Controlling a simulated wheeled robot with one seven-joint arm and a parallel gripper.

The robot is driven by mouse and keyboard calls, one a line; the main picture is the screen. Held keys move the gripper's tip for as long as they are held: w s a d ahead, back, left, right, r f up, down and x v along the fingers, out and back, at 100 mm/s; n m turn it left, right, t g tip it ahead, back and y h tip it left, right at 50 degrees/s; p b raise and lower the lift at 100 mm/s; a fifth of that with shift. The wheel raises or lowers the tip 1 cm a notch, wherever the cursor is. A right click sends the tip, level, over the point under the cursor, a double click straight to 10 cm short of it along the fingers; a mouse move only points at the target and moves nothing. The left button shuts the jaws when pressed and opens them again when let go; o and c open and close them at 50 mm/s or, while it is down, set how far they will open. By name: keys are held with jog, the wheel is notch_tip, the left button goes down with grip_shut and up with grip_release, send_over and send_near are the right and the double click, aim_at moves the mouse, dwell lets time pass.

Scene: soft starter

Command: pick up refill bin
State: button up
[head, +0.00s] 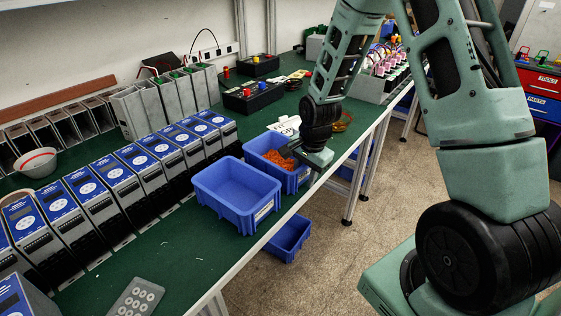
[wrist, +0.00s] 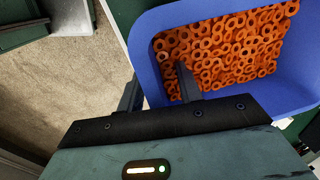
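A blue bin (head: 293,182) full of orange rings stands on the green bench near its front edge. It also shows in the wrist view (wrist: 147,62), where the rings (wrist: 220,50) fill its floor. An empty blue bin (head: 222,205) stands beside it to the left in the head view. No readable label tells which is the refill bin. My gripper (head: 291,150) is at the filled bin's rim. In the wrist view my gripper (wrist: 158,88) is open, with one finger inside the bin, the other outside, and the wall between them. Contact with the wall cannot be told.
Blue-faced soft starters (head: 150,165) line the bench to the left. Another blue bin (head: 287,238) sits below the bench edge. A white card (head: 285,126) stands behind the filled bin. The floor (head: 385,220) right of the bench is clear.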

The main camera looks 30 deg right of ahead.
grip_shut()
jog(key=shift+r, duration=0.15)
jog(key=shift+r, duration=4.85)
